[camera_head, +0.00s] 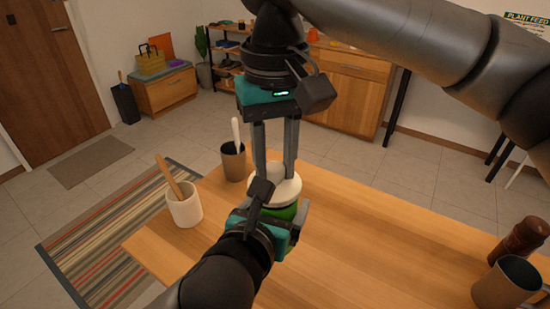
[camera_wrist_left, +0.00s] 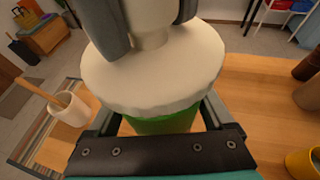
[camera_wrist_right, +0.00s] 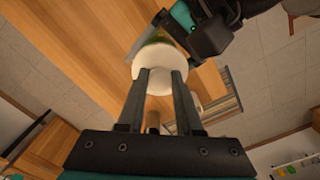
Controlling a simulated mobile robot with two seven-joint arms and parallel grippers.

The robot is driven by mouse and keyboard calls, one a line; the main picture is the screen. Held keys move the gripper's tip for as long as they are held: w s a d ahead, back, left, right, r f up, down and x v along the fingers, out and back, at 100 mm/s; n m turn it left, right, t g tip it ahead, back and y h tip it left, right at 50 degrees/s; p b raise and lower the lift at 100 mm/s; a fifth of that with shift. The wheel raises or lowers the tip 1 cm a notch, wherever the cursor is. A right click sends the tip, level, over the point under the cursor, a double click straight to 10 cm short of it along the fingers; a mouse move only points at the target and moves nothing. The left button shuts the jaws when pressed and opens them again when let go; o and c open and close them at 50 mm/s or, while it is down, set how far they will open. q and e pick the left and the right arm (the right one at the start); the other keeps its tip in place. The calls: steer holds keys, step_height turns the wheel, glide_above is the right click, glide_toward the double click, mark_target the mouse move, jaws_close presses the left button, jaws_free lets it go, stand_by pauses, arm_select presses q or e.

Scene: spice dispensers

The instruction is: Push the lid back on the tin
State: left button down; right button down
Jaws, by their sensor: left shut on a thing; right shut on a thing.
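The green tin (camera_head: 284,213) is upright over the wooden table, largely hidden by my left gripper in the head view. Its green side also shows in the left wrist view (camera_wrist_left: 163,123). The cream lid (camera_head: 288,187) with a round knob sits at the tin's top, level or nearly so; I cannot tell whether it is fully seated. My left gripper (camera_head: 283,218) is shut around the tin's body below the lid. My right gripper (camera_head: 275,174) points down from above and is shut on the lid's knob (camera_wrist_left: 150,38). The lid shows in the right wrist view (camera_wrist_right: 160,58).
A white cup with a wooden utensil (camera_head: 185,209) and a brown cup with a white utensil (camera_head: 233,164) stand left of the tin. A dark mug (camera_head: 502,285) and a brown mill (camera_head: 522,239) stand at the right. The table (camera_head: 370,240) between is clear.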

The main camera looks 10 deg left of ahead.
steer(key=shift+f, duration=0.65)
steer(key=c, duration=0.5)
jaws_free()
step_height(320, 180, up, 12)
stand_by(0.4)
steer(key=shift+w+a, duration=0.1)
stand_by(0.5)
